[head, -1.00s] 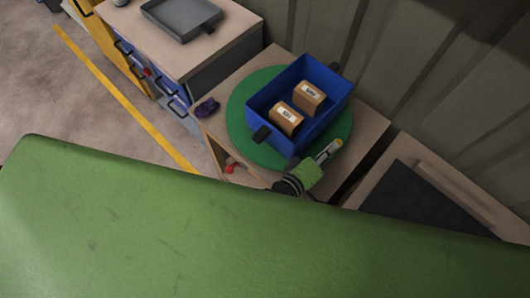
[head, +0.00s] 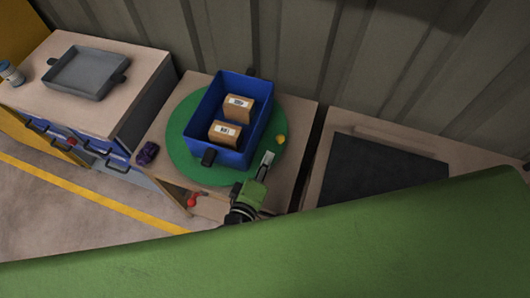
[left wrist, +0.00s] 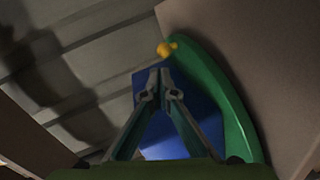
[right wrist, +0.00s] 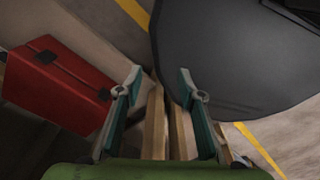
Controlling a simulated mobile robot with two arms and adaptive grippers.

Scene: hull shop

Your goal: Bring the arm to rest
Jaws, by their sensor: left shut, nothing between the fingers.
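My left gripper (head: 267,160) is at the right edge of the green round mat (head: 184,164), beside the blue bin (head: 238,155). In the left wrist view its fingers (left wrist: 160,74) meet at the tips with nothing between them. The blue bin holds two brown boxes, a rear one (head: 238,107) and a front one (head: 224,132). My right gripper is outside the head view. In the right wrist view its fingers (right wrist: 160,78) are spread apart and empty.
A grey tray (head: 86,73) stands on the left cabinet. A purple object (head: 147,153) lies left of the mat, and a small yellow object (head: 280,140) lies at its right. A dark panel (head: 385,170) is on the right-hand bench. A red case (right wrist: 58,80) shows in the right wrist view.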

